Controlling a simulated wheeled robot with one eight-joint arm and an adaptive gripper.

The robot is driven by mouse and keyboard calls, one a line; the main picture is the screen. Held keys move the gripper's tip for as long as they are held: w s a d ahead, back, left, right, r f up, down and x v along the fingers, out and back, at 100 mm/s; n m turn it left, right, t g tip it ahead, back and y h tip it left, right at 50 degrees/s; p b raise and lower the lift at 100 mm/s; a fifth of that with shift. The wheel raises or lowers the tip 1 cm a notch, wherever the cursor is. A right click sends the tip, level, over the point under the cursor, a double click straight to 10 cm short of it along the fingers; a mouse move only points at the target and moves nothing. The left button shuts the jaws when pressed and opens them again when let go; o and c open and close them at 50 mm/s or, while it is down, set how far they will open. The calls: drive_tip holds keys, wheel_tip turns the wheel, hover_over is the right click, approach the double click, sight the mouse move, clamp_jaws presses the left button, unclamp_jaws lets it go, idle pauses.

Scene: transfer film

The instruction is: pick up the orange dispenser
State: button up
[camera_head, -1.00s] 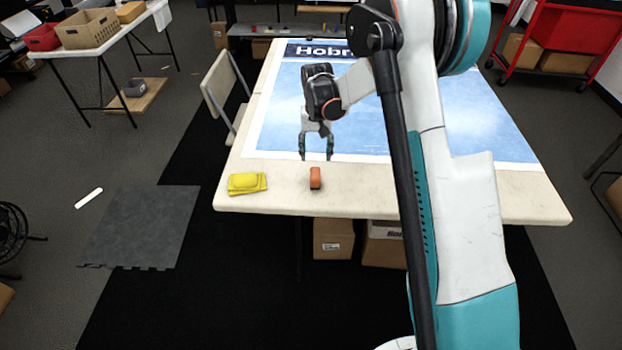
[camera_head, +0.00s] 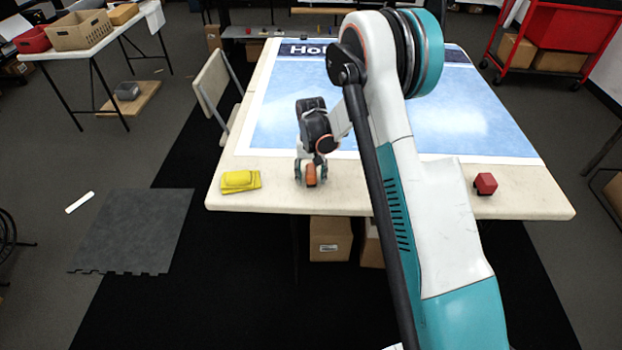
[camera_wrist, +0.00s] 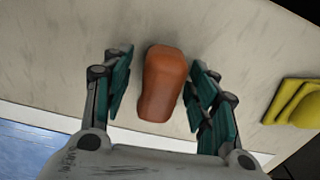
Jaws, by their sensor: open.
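The orange dispenser (camera_head: 311,175) sits on the table near its front edge, below my gripper (camera_head: 310,177). In the wrist view the dispenser (camera_wrist: 162,83) is a rounded orange-brown block between the two teal finger pads of my gripper (camera_wrist: 158,85). The gripper is open. A narrow gap shows on each side of the dispenser, and no firm contact is visible. In the head view the fingers partly flank the dispenser, and its upper part is hidden by the gripper.
A red block (camera_head: 485,184) is at the right. A large blue printed sheet (camera_head: 290,105) covers the back of the table.

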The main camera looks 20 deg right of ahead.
sight(311, 168)
drive_tip(key=c, duration=1.2)
wheel_tip(311, 168, up, 20)
drive_tip(key=p, duration=0.6)
